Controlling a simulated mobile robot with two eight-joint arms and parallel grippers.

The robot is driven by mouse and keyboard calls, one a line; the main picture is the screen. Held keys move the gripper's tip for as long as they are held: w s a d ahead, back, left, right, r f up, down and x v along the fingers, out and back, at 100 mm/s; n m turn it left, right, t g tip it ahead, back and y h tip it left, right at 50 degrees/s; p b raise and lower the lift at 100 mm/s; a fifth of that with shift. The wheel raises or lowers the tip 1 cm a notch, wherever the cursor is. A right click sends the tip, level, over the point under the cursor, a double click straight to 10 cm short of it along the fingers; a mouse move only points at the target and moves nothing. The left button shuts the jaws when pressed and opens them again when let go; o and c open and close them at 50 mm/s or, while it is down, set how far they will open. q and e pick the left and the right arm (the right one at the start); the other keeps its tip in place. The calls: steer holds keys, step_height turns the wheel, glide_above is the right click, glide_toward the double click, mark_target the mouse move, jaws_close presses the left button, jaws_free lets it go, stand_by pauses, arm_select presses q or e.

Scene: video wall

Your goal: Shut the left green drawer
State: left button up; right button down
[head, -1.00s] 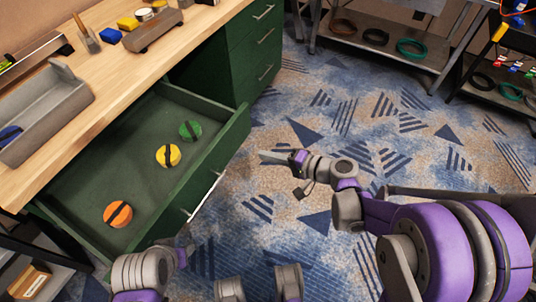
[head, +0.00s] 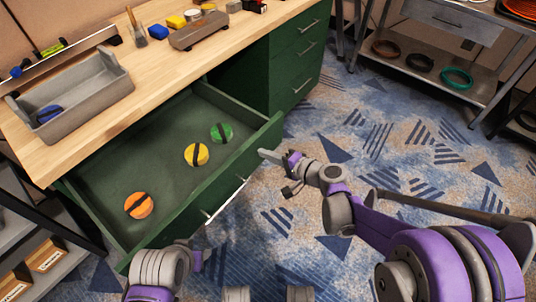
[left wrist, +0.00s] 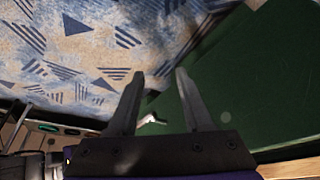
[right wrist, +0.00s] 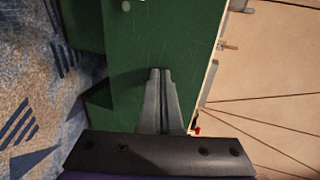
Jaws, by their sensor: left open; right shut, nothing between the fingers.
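The left green drawer (head: 165,235) stands pulled out from under the wooden worktop in the head view. Its silver bar handle (head: 225,202) is on the front. Inside lie an orange roll (head: 138,206), a yellow roll (head: 196,155) and a green roll (head: 222,133), each with a dark band. My right gripper (head: 263,154) is shut and empty, just outside the drawer front near its right end; I cannot tell if it touches. It also shows shut in the right wrist view (right wrist: 160,72), over a green surface. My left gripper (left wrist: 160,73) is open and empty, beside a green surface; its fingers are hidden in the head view.
The worktop (head: 235,48) holds a grey tray (head: 95,95), a brush and blocks. Closed green drawers (head: 297,55) stand to the right. A metal shelf unit (head: 425,70) is at the back right. Patterned carpet (head: 400,150) lies clear before the drawers.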

steer(key=w+a, duration=0.5)
steer(key=a, duration=0.1)
steer(key=w+a, duration=0.5)
steer(key=a, duration=0.1)
steer(key=w+a, duration=0.4)
steer(key=a, duration=0.3)
steer(key=shift+w+a, duration=0.1)
steer(key=shift+w, duration=0.3)
steer(key=w+a, duration=0.4)
steer(key=a, duration=0.1)
steer(key=w+a, duration=0.2)
steer(key=shift+w+a, duration=0.1)
steer(key=shift+a, duration=0.25)
arm_select(q)
steer(key=shift+w+a+r, duration=0.1)
steer(key=shift+w+a, duration=0.55)
steer(key=shift+a, duration=0.2)
arm_select(e)
steer(key=shift+w+a+r, duration=0.1)
steer(key=shift+r, duration=0.05)
steer(key=shift+r, duration=0.1)
